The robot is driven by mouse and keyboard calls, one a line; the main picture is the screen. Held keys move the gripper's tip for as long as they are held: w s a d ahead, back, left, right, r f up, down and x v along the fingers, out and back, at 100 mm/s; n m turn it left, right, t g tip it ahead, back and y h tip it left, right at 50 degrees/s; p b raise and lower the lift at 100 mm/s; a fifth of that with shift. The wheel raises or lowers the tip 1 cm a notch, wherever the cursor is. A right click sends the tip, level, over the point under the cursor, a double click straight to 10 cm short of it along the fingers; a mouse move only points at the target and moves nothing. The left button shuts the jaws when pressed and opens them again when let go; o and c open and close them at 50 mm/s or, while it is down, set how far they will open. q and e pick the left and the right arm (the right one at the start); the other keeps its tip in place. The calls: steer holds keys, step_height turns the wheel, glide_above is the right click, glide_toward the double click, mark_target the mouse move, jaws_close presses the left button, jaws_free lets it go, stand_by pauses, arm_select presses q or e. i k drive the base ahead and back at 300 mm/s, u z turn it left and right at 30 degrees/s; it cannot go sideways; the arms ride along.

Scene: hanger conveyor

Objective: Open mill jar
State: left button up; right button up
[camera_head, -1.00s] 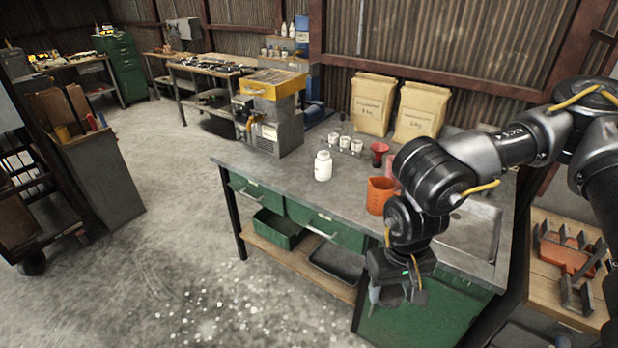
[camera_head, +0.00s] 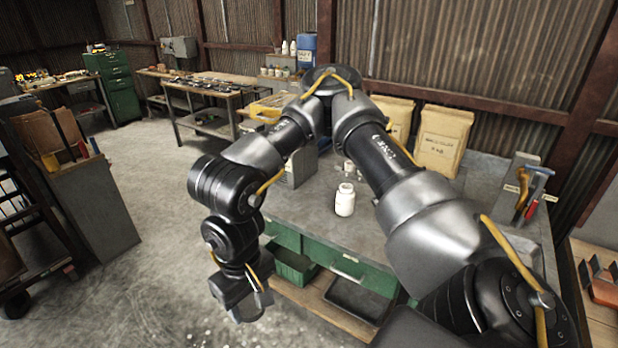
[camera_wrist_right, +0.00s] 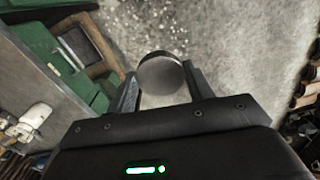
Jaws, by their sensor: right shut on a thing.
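My right gripper (camera_head: 248,306) hangs low in front of the bench's left end in the head view. It is shut on a grey cylinder (camera_wrist_right: 162,73) with a round, flat end, seen between the two fingers in the right wrist view. The cylinder may be the mill jar; I cannot tell whether it has a lid on. In the head view only a small grey part of it shows below the gripper. A machine with a yellow top (camera_head: 268,106) stands on the bench, partly behind my right arm. My left gripper is not in view.
A white bottle (camera_head: 345,200) stands upright on the grey bench (camera_head: 315,205). Paper sacks (camera_head: 441,140) and a tool holder (camera_head: 521,180) are at its back. Green drawers (camera_head: 360,272) and a lower shelf are under it.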

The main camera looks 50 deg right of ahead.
mark_target(345, 198)
steer(key=u, duration=0.1)
steer(key=i, duration=0.65)
steer(key=z, duration=0.85)
steer(key=i, duration=0.6)
steer(key=z, duration=0.7)
